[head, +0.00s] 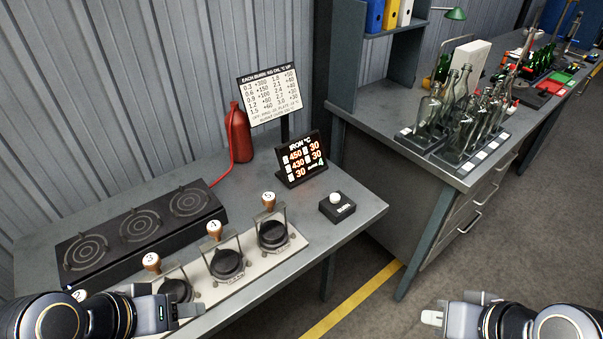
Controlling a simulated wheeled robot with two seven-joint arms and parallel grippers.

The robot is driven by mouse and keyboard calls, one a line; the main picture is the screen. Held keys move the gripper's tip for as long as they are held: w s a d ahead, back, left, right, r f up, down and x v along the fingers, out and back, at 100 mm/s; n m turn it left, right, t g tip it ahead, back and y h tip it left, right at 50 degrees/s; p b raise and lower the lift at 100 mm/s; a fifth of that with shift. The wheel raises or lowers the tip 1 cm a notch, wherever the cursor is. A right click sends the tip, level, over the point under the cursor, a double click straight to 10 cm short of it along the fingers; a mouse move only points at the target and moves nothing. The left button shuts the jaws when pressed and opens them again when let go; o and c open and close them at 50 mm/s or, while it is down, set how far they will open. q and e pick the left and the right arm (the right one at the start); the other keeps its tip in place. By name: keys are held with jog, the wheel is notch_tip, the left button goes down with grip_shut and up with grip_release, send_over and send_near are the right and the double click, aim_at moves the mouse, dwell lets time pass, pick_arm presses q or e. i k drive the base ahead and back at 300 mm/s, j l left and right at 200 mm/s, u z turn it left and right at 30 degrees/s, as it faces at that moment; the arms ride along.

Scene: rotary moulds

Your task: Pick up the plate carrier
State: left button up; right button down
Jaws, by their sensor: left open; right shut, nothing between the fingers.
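Nothing here is labelled as the plate carrier, so I cannot tell which thing it is. Several dark round iron moulds, each with a wire frame and a numbered wooden knob, stand in a row on a pale strip at the front of the grey bench. They include mould 5 (272,236), mould 4 (227,264) and a nearer mould (175,291), partly hidden by my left arm. My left gripper (190,311) is open and empty at the bench's front, close to the nearer mould. My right gripper (433,315) is shut and empty over the floor, right of the bench.
A black burner unit (140,229) with three round rings lies behind the moulds. A red gas bottle (238,134), a temperature display (303,160) and a button box (337,206) stand on the bench (352,236). Glass bottles (462,118) crowd the right-hand desk. Floor between is clear.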

aim_at(273, 236)
jog(key=i+l, duration=0.45)
jog(key=l, duration=0.2)
jog(key=u, duration=0.45)
jog(key=l+u, duration=0.15)
jog(key=u, duration=0.35)
jog(key=i+l+u, duration=0.1)
jog(key=u, duration=0.35)
jog(key=l+u, duration=0.1)
jog(key=u, duration=0.35)
